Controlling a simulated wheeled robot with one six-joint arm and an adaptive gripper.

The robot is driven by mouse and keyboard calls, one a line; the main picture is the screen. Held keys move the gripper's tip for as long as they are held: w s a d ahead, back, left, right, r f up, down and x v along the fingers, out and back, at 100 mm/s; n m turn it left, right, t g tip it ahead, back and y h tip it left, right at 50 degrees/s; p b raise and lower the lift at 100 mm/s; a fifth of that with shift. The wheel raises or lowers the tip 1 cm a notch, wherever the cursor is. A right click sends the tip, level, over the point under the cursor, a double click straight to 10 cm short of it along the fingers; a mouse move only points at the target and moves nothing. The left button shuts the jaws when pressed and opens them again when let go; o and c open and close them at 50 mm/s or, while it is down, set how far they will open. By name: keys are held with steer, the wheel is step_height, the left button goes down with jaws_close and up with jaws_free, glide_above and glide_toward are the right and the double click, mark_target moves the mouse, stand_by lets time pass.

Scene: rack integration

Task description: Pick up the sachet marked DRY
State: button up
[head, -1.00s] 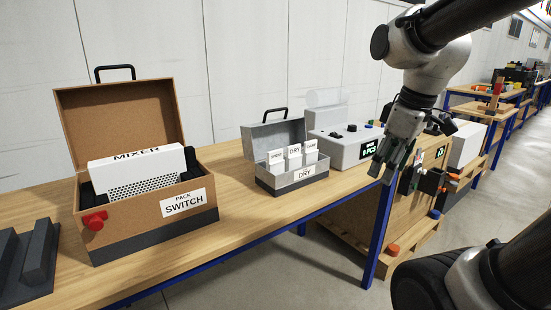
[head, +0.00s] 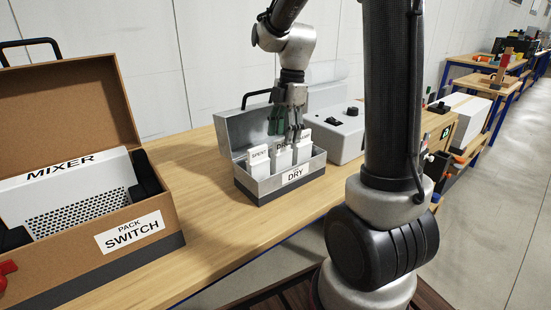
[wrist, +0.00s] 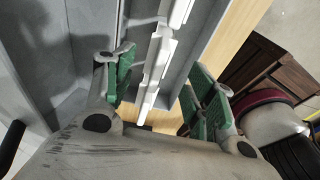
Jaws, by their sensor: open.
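The white sachet marked DRY (head: 280,158) stands upright in the middle of a row inside the small grey metal box labelled DRY (head: 293,184). A sachet marked SPENT (head: 259,161) stands to its left, and another white sachet (head: 303,147) to its right, its marking partly covered. My gripper (head: 288,133) is open and points down just above the row, its fingers partly covering the DRY sachet's top. In the wrist view, green-padded fingers (wrist: 160,88) stand apart on either side of the row of white sachets (wrist: 152,72), seen edge-on. I cannot tell whether they touch any.
The box's raised lid (head: 238,128) stands behind my gripper. A brown case labelled PACK SWITCH (head: 130,231) holding a white MIXER unit (head: 80,195) is to the left on the wooden bench (head: 195,190). A grey device (head: 345,130) is close on the right.

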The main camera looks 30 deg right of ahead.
mark_target(280, 151)
steer(key=f, duration=0.2)
steer(key=a+f, duration=0.1)
steer(key=f, duration=0.4)
steer(key=shift+a+f, duration=0.15)
steer(key=c, duration=1.1)
